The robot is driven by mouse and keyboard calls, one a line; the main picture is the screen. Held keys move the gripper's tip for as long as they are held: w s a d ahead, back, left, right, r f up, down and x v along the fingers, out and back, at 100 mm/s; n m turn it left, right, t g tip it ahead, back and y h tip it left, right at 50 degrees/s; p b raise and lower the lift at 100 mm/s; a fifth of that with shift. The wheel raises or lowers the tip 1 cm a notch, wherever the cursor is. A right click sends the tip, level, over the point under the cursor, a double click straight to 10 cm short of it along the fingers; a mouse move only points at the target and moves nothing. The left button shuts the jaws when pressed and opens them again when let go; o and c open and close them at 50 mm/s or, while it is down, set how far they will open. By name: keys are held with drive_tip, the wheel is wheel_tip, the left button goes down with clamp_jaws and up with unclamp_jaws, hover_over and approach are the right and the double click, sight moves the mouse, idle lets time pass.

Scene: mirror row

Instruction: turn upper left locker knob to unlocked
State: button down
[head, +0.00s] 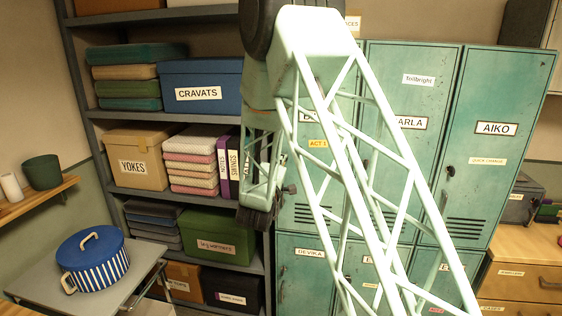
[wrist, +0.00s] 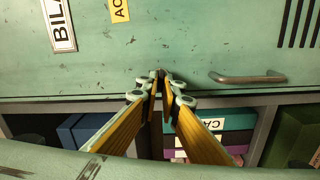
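The upper left locker is a scuffed teal door, labelled "BILA…" in the wrist view (wrist: 115,65) and largely behind my arm in the head view (head: 302,190). My gripper (wrist: 161,80) is at the door's knob-side edge, and its fingertips are close together. A small dark knob (wrist: 161,72) shows between the tips; they mostly hide it, so its turn position is not readable. I cannot tell whether the tips press on it. The door's metal handle (wrist: 247,78) is to the right of the fingers. In the head view my gripper (head: 276,185) is left of the door.
Shelving (head: 180,115) with boxes stands directly left of the lockers and shows below the door in the wrist view. More lockers, such as "AIKO" (head: 490,160), stand to the right. A striped pot (head: 93,262) sits on a cart at the lower left.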

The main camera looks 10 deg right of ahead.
drive_tip(key=shift+n, duration=1)
drive_tip(key=c, duration=2.9)
unclamp_jaws()
drive_tip(key=shift+o, duration=0.2)
drive_tip(key=shift+s+a, duration=0.1)
drive_tip(key=shift+s, duration=0.05)
drive_tip(key=v, duration=1.1)
drive_tip(key=shift+s, duration=0.35)
drive_tip(key=shift+a, duration=0.1)
